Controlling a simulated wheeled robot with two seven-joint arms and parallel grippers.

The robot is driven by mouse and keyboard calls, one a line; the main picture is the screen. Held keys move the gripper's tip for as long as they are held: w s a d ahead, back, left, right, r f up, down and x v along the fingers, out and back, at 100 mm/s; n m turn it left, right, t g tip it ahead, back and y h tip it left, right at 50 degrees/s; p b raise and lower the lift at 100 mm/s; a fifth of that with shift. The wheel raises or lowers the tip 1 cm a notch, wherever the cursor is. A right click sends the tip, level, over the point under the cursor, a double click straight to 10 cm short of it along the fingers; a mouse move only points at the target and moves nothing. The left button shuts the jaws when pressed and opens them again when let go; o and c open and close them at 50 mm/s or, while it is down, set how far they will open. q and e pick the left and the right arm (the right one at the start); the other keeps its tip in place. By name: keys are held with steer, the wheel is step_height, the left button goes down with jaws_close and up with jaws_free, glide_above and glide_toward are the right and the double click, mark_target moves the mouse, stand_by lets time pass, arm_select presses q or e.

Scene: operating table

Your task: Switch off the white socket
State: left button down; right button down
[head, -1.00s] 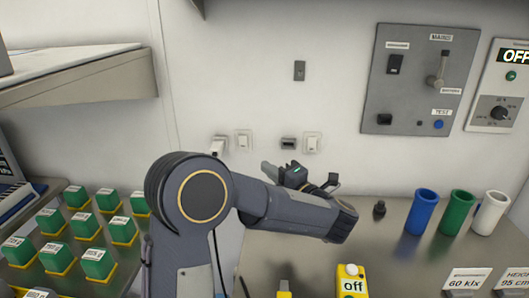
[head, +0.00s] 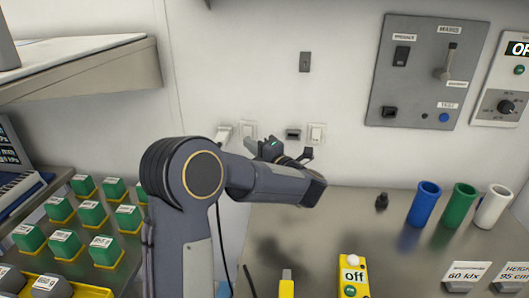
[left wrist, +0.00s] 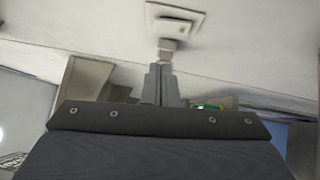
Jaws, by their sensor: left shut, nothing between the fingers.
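The white socket (head: 223,134) sticks out from the wall at the left of a row of small fittings. A white switch plate (head: 248,130) is just right of it. My left gripper (head: 250,144) is shut and empty, its fingertips close in front of the wall by that switch plate. In the left wrist view my shut fingers (left wrist: 159,72) point towards a white plate (left wrist: 177,19). A small pale block (left wrist: 168,46) shows between fingertips and plate; contact cannot be told. My right gripper is not in view.
A black socket (head: 293,134) and another white switch (head: 317,133) are to the right. A grey control panel (head: 424,72) hangs further right. Blue, green and white cups stand on the counter (head: 390,255). A shelf (head: 80,70) juts out at left above green blocks.

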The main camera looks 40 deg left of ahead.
mark_target(244, 130)
arm_select(q)
steer(key=shift+w+a+r+p, duration=0.2)
steer(key=shift+w+a, duration=0.45)
steer(key=shift+w, duration=0.3)
steer(key=shift+w+a+r+p, duration=0.15)
steer(key=shift+w+a, duration=0.45)
steer(key=shift+w, duration=0.3)
steer(key=shift+f, duration=0.1)
steer(key=shift+w+a+r+p, duration=0.1)
steer(key=shift+w+r+p, duration=0.15)
steer(key=shift+p, duration=0.2)
steer(key=shift+s+f, duration=0.1)
steer(key=shift+f, duration=0.05)
steer(key=shift+s, duration=0.1)
